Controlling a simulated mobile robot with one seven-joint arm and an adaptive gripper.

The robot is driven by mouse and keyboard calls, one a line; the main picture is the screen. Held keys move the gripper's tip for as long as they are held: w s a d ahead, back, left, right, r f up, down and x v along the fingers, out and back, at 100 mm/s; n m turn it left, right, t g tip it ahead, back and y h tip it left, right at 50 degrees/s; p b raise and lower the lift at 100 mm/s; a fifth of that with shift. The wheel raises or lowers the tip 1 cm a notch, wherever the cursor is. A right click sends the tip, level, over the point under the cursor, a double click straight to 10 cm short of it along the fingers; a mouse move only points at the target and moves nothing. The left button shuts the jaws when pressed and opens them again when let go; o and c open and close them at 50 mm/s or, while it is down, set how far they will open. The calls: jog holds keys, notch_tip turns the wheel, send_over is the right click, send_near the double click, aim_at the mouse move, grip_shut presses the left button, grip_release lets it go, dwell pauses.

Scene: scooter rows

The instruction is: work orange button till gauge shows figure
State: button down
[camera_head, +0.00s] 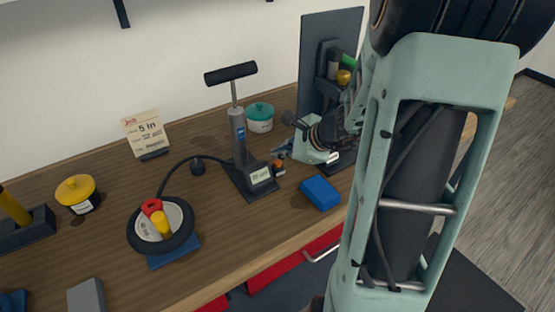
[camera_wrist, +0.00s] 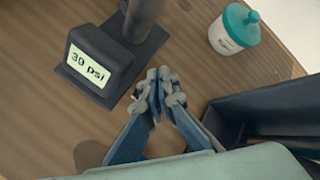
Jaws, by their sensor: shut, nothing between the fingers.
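The pump (camera_head: 237,135) stands upright on the bench with a gauge box (camera_head: 260,177) at its foot. In the wrist view the gauge display (camera_wrist: 88,65) reads 30 psi. A small orange button (camera_head: 279,162) shows on a dark base just right of the gauge. My gripper (camera_head: 279,153) is shut and empty, with its tips at or just above the button; I cannot tell whether they touch. In the wrist view my fingertips (camera_wrist: 160,88) are together right of the gauge and hide the button. A card (camera_head: 146,132) appears to read "5 in"; its smaller print is unreadable.
A hose runs from the pump to a tyre (camera_head: 131,232) holding red and yellow pieces. A blue block (camera_head: 321,192) lies right of the pump. A teal-lidded jar (camera_head: 260,117) stands behind. A dark rack (camera_head: 331,60) stands close beside my arm.

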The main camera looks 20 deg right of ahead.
aim_at(279, 163)
notch_tip(279, 163, up, 5)
jog(key=p, duration=0.4)
jog(key=shift+r, duration=0.1)
dwell(0.7)
